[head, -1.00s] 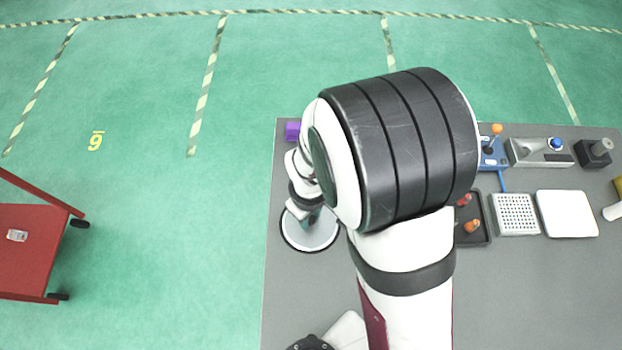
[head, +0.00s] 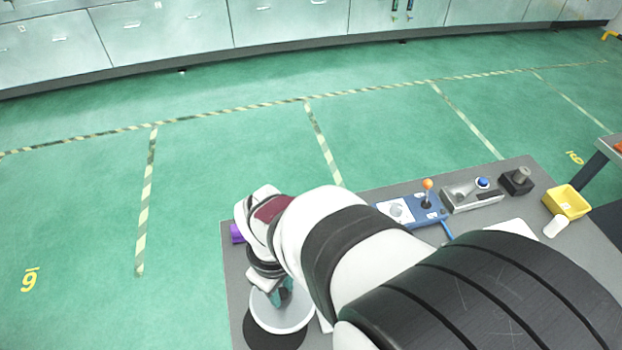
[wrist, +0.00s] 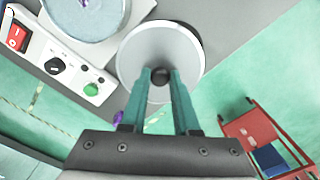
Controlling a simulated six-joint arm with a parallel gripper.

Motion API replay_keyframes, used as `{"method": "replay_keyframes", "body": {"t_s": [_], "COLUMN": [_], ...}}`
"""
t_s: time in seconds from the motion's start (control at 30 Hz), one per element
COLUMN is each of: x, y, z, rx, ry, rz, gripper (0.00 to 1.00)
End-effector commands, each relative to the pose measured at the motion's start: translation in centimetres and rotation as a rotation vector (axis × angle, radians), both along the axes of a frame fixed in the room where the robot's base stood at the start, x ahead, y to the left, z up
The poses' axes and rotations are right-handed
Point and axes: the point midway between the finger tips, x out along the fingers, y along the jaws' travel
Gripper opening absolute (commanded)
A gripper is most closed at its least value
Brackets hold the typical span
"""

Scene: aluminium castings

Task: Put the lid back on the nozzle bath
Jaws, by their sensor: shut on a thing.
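The lid (wrist: 135,62) is a pale grey round disc with a black knob (wrist: 160,76) at its middle. My gripper (wrist: 161,73) has its teal fingers shut on that knob. In the head view my gripper (head: 284,291) holds the lid (head: 288,321) off-set from a black round mat (head: 270,339), apparently a little above it. The nozzle bath (wrist: 119,9) is at the top left of the wrist view, close beside the lid, with its round top showing grey-blue. Its panel has a red switch, a black dial and a green button. My arm hides most of the bath in the head view.
A purple block (head: 237,233) stands at the table's left edge. A blue joystick box (head: 412,211), a grey box with a blue button (head: 470,196), a black block (head: 516,182) and a yellow bin (head: 566,203) stand at the right. A red cart (wrist: 262,134) is on the floor.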

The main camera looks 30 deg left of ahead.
Motion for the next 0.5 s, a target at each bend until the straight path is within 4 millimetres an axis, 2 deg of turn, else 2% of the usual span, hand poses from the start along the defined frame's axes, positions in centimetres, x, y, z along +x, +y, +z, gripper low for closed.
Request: {"method": "replay_keyframes", "body": {"t_s": [0.2, 0.3, 0.4, 0.5], "x": [7.1, 9.4, 10.6, 10.8], "y": [-4.8, -7.1, -8.5, -8.8], "z": [2.2, 3.0, 3.4, 3.0], "rx": [0.002, 0.001, 0.002, -0.001], "ry": [-0.003, -0.002, -0.002, 0.000], "rz": [-0.266, -0.369, -0.425, -0.438], "gripper": [0.00, 0.00, 0.00, 0.00]}}
